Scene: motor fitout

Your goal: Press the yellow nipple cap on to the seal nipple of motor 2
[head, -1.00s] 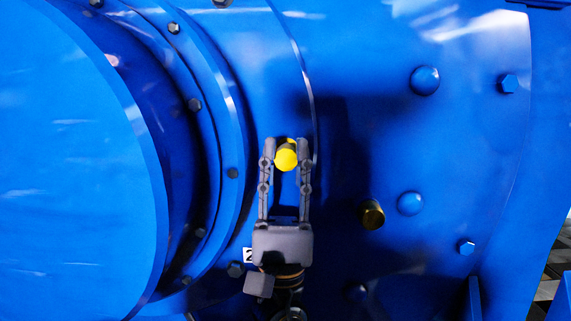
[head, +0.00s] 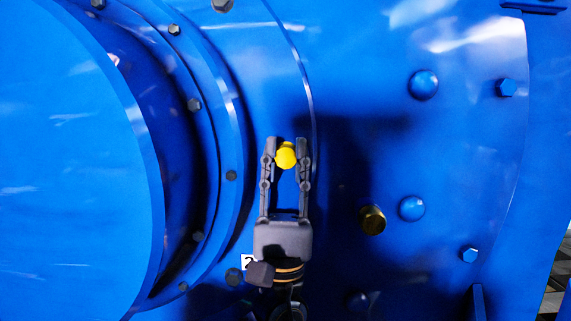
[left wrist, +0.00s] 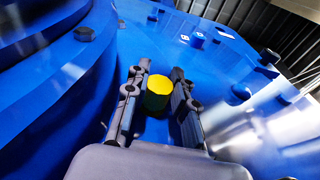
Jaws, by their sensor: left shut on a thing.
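My left gripper (head: 286,146) is shut on the yellow nipple cap (head: 286,156), which sits between its fingertips in front of the blue motor housing. The cap also shows in the left wrist view (left wrist: 158,86), between the two fingers (left wrist: 158,78). A brass fitting (head: 372,219) sticks out of the housing to the right of the gripper and below the cap. I cannot tell whether it is the seal nipple. No nipple shows behind the cap, and I cannot tell whether the cap touches the housing. My right gripper is not in view.
The large round motor flange (head: 80,170) with several bolts stands at the left. A label with a 2 (head: 247,262) is partly hidden beside my left gripper. Blue domes (head: 423,84) and bolt heads (head: 507,88) stand out on the right of the housing.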

